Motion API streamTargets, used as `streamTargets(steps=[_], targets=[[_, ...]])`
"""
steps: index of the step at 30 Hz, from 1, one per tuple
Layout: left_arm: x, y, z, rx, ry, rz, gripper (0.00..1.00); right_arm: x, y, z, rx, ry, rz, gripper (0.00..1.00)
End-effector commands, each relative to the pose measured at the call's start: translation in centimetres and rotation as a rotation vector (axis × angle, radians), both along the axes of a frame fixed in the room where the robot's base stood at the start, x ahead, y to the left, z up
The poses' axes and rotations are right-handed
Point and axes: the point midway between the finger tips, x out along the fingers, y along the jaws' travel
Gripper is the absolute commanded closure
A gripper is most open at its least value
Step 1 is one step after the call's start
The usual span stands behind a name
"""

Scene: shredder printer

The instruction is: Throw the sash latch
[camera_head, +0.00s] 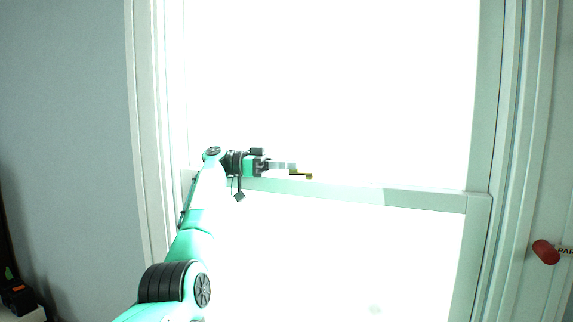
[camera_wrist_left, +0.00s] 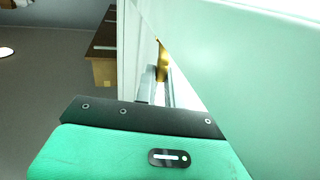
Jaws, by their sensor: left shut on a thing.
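The sash latch (camera_head: 304,176) is a small brass piece on the meeting rail of the window (camera_head: 345,192). My left arm reaches up from the lower left to the rail. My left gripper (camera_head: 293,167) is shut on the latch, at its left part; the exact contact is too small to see. In the left wrist view the brass latch (camera_wrist_left: 162,60) shows beyond the green gripper body, by the pale fingers (camera_wrist_left: 161,88). The latch's far side and base are partly hidden. My right gripper is not in view.
The window's panes are bright white. Its white frame (camera_head: 484,130) stands on the right, with a grey wall (camera_head: 70,130) to the left. A red knob-like thing (camera_head: 545,252) is at the far right. A dark object (camera_head: 18,297) sits at the lower left.

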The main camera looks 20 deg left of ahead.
Motion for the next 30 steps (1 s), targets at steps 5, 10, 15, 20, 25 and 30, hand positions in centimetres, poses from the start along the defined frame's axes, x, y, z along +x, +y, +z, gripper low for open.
streamTargets(steps=[5,10,15,20,25,30], targets=[[0.0,-0.1,-0.2,0.003,0.004,-0.002,0.79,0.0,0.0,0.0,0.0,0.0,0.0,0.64],[0.0,-0.1,-0.2,0.003,0.003,-0.001,0.67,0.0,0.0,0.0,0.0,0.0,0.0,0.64],[0.0,0.0,-0.1,0.002,0.002,0.0,0.67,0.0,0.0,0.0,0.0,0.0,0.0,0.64],[-0.2,1.3,-0.3,0.001,0.001,0.003,0.67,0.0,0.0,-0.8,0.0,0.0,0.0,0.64],[-0.9,4.5,-0.4,0.001,0.002,0.003,0.67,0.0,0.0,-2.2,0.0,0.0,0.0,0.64],[-1.7,7.8,-0.2,0.0,0.003,0.001,0.67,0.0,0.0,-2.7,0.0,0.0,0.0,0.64]])
